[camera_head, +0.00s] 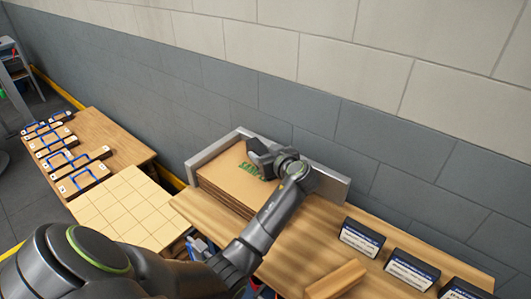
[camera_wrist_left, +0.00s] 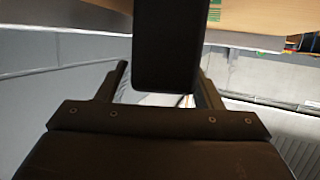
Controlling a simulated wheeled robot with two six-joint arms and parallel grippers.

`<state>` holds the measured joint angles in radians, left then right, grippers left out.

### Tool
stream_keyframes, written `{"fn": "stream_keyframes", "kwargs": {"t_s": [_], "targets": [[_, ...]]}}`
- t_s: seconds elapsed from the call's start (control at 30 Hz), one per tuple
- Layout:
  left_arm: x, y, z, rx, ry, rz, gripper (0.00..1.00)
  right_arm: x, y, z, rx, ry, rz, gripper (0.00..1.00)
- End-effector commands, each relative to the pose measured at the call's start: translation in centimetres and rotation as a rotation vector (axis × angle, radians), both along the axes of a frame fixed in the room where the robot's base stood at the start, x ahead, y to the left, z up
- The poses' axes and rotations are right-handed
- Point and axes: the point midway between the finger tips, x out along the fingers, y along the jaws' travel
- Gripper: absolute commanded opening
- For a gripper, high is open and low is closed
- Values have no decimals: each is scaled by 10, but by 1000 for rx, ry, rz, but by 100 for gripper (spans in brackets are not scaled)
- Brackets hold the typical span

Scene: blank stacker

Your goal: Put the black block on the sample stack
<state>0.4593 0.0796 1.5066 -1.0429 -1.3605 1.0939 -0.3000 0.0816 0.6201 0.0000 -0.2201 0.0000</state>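The sample stack (camera_head: 222,178) is a pile of flat brown sheets with a green print on top, set in a grey corner frame. My left gripper (camera_head: 264,160) is over the right part of this stack, with its arm reaching in from the lower left. In the left wrist view the black block (camera_wrist_left: 166,48) lies between the two fingers of the left gripper (camera_wrist_left: 165,78) and hides part of their inner sides; it appears held. The block runs out of the top of that view. The contact between block and stack cannot be made out. My right gripper is out of view.
The grey frame (camera_head: 325,184) edges the stack at the back. Several black labelled holders (camera_head: 361,238) and a wooden block (camera_head: 336,280) stand on the table at right. At left, a table holds blue-handled blocks (camera_head: 84,177) beside a pale tiled surface (camera_head: 124,208). A wall runs behind.

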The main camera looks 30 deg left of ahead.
Motion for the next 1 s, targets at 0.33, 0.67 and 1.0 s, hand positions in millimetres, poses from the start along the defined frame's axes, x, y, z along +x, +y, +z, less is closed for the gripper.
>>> {"fn": "stream_keyframes", "kwargs": {"t_s": [0.33,0.67,1.0], "targets": [[-10,-21,4,-4,-4,-1,60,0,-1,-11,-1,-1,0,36],[-30,-59,19,-1,-2,-1,60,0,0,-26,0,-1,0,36],[-33,-64,23,1,0,0,60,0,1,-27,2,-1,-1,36]]}}
